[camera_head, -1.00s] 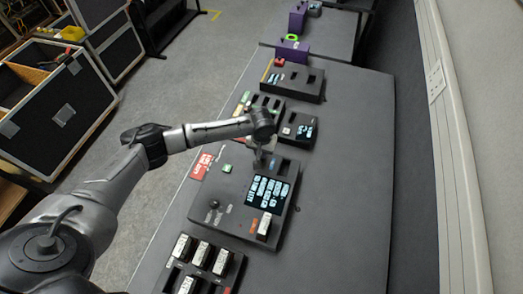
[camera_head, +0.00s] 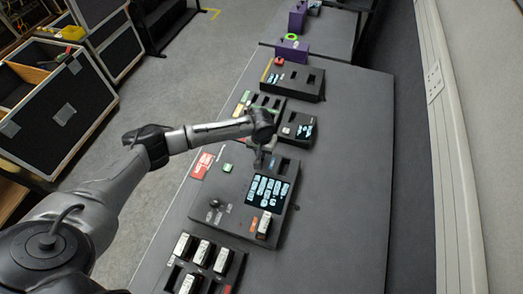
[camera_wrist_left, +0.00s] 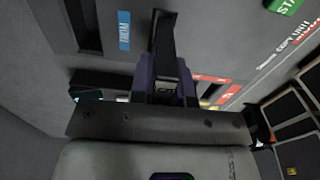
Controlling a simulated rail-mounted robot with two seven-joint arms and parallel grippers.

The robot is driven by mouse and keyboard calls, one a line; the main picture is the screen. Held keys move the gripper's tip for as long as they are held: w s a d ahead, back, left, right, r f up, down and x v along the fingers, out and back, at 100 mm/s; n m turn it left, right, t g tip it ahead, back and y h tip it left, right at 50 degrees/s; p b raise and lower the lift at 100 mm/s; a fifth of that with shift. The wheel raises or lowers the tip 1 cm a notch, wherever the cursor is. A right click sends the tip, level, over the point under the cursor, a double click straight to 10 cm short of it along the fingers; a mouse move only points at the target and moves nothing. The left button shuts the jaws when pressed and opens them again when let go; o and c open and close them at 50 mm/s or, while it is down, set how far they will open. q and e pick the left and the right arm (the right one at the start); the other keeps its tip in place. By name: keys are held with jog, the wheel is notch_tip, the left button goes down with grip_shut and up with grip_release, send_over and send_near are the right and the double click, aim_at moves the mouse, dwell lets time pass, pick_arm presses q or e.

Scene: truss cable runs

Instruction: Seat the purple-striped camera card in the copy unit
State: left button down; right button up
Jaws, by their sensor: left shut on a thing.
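The copy unit (camera_head: 233,213) is a dark box on the bench with a lit screen (camera_head: 268,191), a green button (camera_head: 227,168) and a card in its orange-labelled slot. My left gripper (camera_head: 258,158) is low over its far part, near the blue-labelled slot. In the left wrist view my left gripper (camera_wrist_left: 165,85) is shut on a dark, purplish piece, apparently the camera card (camera_wrist_left: 166,88). Its stripe cannot be made out, and the gripper hides it in the head view. I cannot tell whether its lower end is in a slot. My right gripper is not in view.
A tray of several white-labelled cards (camera_head: 201,252) stands at the near end of the bench. Dark units (camera_head: 297,128) stand beyond the copy unit. A red sign (camera_head: 203,165) lies by its left edge. The bench's right side (camera_head: 345,190) is clear.

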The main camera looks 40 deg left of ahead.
pick_arm(q)
jog(key=shift+f+p, duration=0.3)
jog(key=shift+f, duration=0.05)
jog(key=shift+f, duration=0.4)
dwell(0.6)
jog(key=shift+f+p, duration=0.15)
jog(key=shift+p, duration=0.15)
dwell(0.4)
jog(key=shift+f, duration=0.2)
jog(key=shift+f, duration=0.1)
dwell(0.6)
jog(key=shift+f+p, duration=0.35)
jog(key=shift+p, duration=0.05)
